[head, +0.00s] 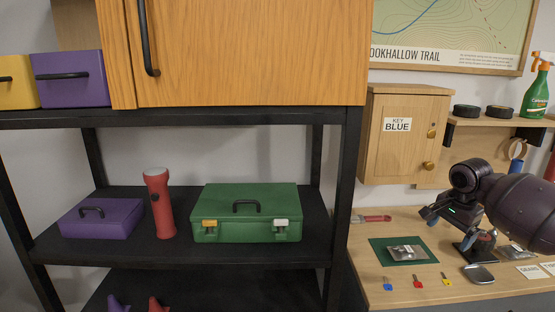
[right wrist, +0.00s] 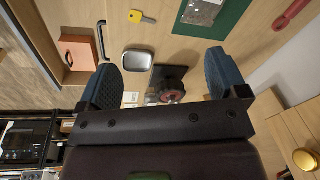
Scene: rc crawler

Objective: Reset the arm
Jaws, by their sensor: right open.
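My right arm comes in from the right in the head view. Its gripper (head: 456,228) is over the wooden desk (head: 420,293), pointing down and to the left. In the right wrist view the two blue-grey fingers of this gripper (right wrist: 163,72) stand wide apart with nothing held between them. Below and between them is a small dark stand (right wrist: 172,76) with a reddish round part, partly hidden by the gripper body. My left gripper is not in view.
A wooden key cabinet (head: 400,155) hangs behind. A black shelf (head: 90,253) at left holds a green toolbox (head: 246,215) and red flashlight (head: 160,205).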

